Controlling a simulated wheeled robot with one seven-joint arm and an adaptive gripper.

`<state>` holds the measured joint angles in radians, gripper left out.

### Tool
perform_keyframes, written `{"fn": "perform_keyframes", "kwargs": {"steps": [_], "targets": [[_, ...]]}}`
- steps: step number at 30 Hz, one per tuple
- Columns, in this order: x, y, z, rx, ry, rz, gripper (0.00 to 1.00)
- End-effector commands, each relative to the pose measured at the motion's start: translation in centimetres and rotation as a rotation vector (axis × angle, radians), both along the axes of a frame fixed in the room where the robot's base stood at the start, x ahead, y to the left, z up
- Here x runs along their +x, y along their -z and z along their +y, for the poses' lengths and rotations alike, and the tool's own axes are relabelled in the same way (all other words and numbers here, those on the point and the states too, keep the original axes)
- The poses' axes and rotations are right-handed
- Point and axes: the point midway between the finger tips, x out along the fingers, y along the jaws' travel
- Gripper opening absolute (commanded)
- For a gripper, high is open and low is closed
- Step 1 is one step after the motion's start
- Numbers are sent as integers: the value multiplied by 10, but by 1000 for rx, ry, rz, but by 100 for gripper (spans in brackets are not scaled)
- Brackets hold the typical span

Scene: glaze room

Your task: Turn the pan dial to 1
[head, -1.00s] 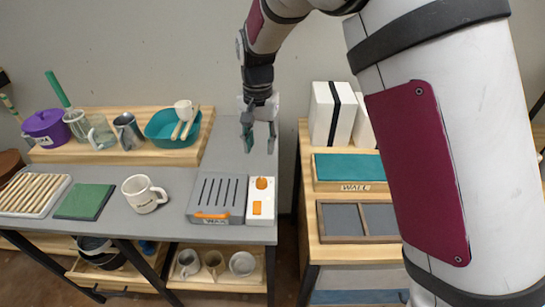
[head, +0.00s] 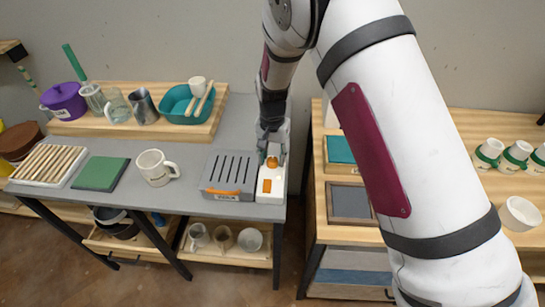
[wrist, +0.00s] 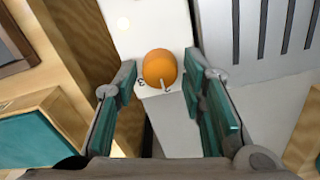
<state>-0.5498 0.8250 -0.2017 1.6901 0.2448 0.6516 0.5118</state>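The pan dial is an orange round knob (head: 272,162) on a white control box (head: 278,182) at the right end of the grey table. In the wrist view the knob (wrist: 160,67) sits between my fingertips, with dark marks that look like 3 and 2 beside its near edge. A short pale line on the knob points toward the 2. Other marks are hidden. My gripper (wrist: 161,76) is open, with one teal finger on each side of the knob. I cannot tell whether either fingertip touches it. In the head view my gripper (head: 273,148) is right over the box.
A grey slotted unit (head: 229,172) with an orange front strip stands directly left of the box. A white mug (head: 154,168) and a green tile (head: 100,173) lie further left. A wooden bench (head: 318,215) stands right, across a narrow gap.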

Motion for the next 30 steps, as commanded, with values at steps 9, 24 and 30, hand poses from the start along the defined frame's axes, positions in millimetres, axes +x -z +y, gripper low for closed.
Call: {"fn": "perform_keyframes", "kwargs": {"steps": [9,24,30], "targets": [[0,6,0,0,0,0,37],[0,6,0,1,-13,0,0],[1,6,0,2,-83,-2,0]]}}
